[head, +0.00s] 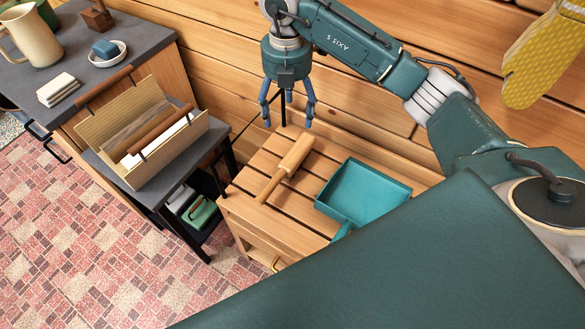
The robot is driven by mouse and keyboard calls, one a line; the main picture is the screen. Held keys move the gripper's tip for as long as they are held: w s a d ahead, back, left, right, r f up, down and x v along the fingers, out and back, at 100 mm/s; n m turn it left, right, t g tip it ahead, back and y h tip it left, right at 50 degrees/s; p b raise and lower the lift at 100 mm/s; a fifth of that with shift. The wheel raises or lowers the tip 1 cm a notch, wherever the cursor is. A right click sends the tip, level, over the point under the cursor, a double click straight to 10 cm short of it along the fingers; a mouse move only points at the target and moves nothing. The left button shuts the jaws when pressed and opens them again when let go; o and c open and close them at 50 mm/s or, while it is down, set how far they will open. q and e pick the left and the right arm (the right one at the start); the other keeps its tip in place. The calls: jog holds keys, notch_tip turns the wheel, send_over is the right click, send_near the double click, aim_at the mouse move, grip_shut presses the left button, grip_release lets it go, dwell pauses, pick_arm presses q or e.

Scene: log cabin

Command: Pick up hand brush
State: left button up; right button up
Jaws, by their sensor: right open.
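The hand brush (287,169), with a pale wooden handle and back, lies diagonally on a slatted wooden stand (249,207). Its bristles cannot be made out from this angle. A teal dustpan (362,191) lies just right of it on the same stand. My right gripper (288,118), with blue fingers spread open and pointing down, is near the far end of the brush. It is empty and appears to hang above the stand's back edge, apart from the brush. My left gripper is not in view.
A small dark table (179,202) left of the stand holds a wooden tool caddy (165,157). A grey-topped cabinet (58,112) at upper left bears a jug (32,36), soap dish (107,56) and folded cloths (58,89). A plank wall (222,62) stands close behind; a yellow mitt (545,58) hangs there.

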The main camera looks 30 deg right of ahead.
notch_tip(320, 180, down, 6)
jog(key=b, duration=0.4)
send_over(290, 153)
jog(key=f, duration=0.5)
jog(key=shift+w+a+f+b, duration=0.1)
jog(key=shift+w+f+b, duration=0.05)
jog(key=shift+w+b, duration=0.15)
jog(key=f, duration=0.2)
jog(key=s+f, duration=0.1)
jog(key=f, duration=0.1)
jog(key=shift+f+b, duration=0.15)
jog(key=shift+b, duration=0.2)
jog(key=shift+f, duration=0.45)
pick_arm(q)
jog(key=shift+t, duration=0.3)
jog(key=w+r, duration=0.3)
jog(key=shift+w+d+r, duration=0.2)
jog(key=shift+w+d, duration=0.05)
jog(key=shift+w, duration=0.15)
pick_arm(e)
jog(key=shift+w, duration=0.1)
